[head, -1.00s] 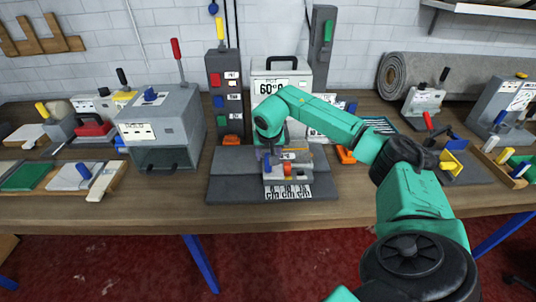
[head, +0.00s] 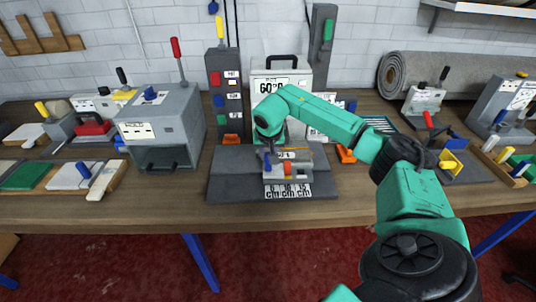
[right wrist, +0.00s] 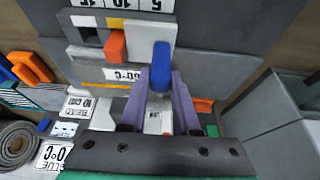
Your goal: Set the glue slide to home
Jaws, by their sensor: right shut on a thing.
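The glue slide (right wrist: 141,38) is a pale block with a blue handle (right wrist: 161,66). It sits on a dark grey base (head: 232,188) in the middle of the bench. An orange-red block (right wrist: 116,47) is beside it in the right wrist view. A white centimetre scale (head: 287,192) runs along the base's front edge. My right gripper (right wrist: 160,85), with purple fingers, is shut on the blue handle from above. In the head view my arm and hand cover part of the slide, and its exact scale reading is not clear. My left gripper is out of view.
A grey box with a red lever (head: 188,110) stands to the left. A dark button column (head: 225,95) and a white box reading 60 (head: 270,85) stand behind. An orange clip (head: 346,154) lies to the right. The bench front edge is clear.

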